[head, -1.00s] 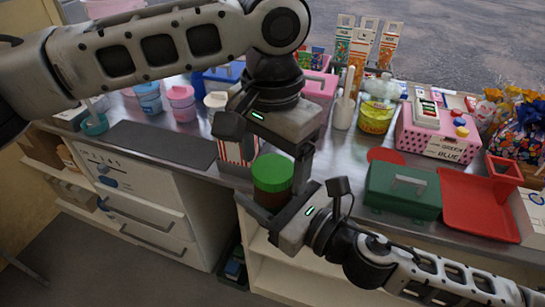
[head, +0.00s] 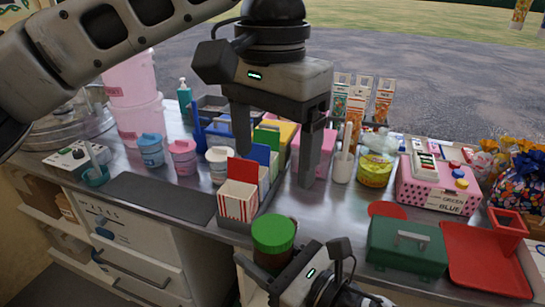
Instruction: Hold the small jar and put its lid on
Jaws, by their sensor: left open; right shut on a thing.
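The small jar (head: 268,258) has a dark reddish-brown body, and its green lid (head: 273,233) sits on top of it. I cannot tell whether the lid is screwed tight. My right gripper (head: 262,278) is shut on the jar's body and holds it upright at the table's front edge. My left gripper (head: 275,160) is open and empty, above and behind the jar, with its fingers pointing down and spread wide. The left fingers are apart from the lid.
A red-and-white striped box (head: 237,201) stands just left of the jar. A green case (head: 406,247) and a red tray (head: 487,262) lie to the right. A white canister (head: 343,166) and a yellow tub (head: 375,170) stand behind. A dark mat (head: 160,198) lies left.

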